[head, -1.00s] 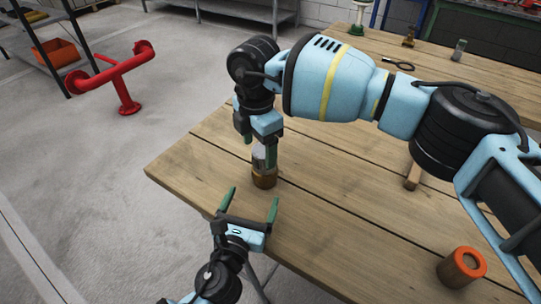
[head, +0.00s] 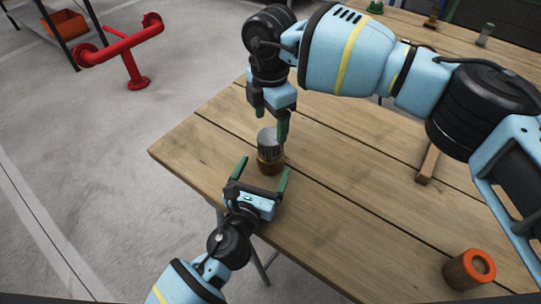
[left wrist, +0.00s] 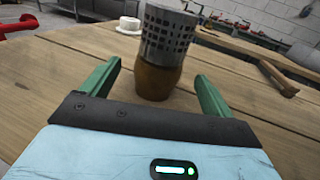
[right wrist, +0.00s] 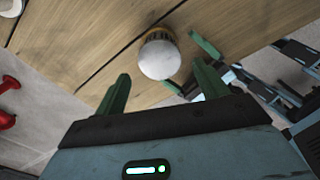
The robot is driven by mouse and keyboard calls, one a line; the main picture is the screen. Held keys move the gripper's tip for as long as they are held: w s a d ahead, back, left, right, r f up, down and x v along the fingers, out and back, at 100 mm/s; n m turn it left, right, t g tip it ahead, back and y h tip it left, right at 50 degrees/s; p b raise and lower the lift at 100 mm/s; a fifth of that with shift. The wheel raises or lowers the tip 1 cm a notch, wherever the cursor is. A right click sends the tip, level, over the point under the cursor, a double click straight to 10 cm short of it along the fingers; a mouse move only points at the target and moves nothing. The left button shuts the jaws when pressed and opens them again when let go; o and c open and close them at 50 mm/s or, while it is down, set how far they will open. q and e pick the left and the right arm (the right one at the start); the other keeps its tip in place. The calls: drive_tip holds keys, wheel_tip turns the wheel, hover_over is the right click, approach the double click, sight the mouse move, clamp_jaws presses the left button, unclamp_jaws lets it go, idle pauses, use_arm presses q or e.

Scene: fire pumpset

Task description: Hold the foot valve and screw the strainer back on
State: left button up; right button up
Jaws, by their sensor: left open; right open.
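The grey perforated strainer (head: 268,141) sits upright on top of the brown-brass foot valve (head: 271,166), which stands on the wooden table near its left corner. I cannot tell whether the thread is engaged. My left gripper (head: 265,165) is open, low over the table, its fingers pointing at the valve; the left wrist view shows the valve (left wrist: 155,84) just ahead between the fingertips. My right gripper (head: 271,128) is open and empty above the strainer, pointing down. The right wrist view shows the strainer's pale round top (right wrist: 160,58) beyond the fingers.
A brown cylinder with an orange top (head: 469,269) stands at the table's lower right. A red pipe stand (head: 130,55) is on the floor at the left. The table between valve and bar is clear.

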use_arm(q)
drive_tip(key=x, duration=0.6)
drive_tip(key=shift+w+d, duration=0.1)
drive_tip(key=shift+w, duration=0.2)
drive_tip(key=shift+c, duration=0.5)
